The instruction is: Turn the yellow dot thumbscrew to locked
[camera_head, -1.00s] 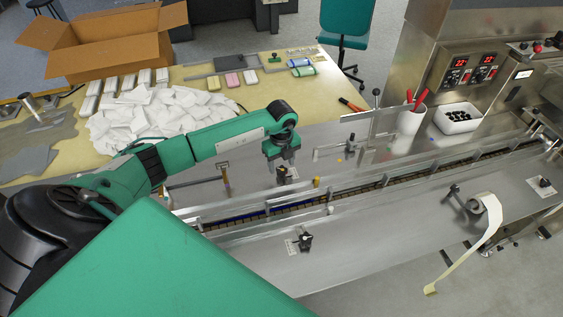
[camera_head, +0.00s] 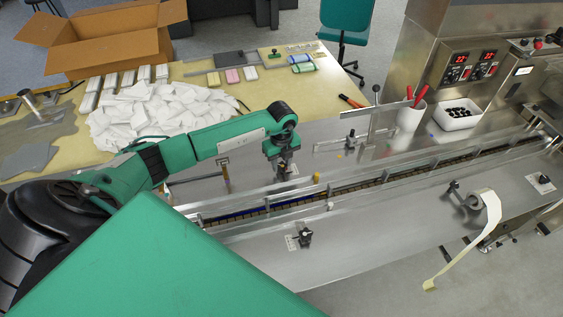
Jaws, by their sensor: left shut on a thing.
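My left gripper (camera_head: 283,168) points down over the machine bed behind the conveyor channel. It is shut on a small dark thumbscrew, which its fingers mostly hide. A pale label plate (camera_head: 293,170) shows just right of the fingers. I cannot make out a dot colour or a lock mark at this thumbscrew. A tiny yellow spot (camera_head: 339,156) lies on the bed further right, near another dark clamp knob (camera_head: 350,141). My right gripper is not in view.
The conveyor channel (camera_head: 300,200) runs in front of the gripper, with a yellow post (camera_head: 316,178) beside it. Another black knob (camera_head: 305,237) stands on the near bed. A white cup (camera_head: 410,117) and a white bin (camera_head: 457,115) stand at the right. The near bed is largely clear.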

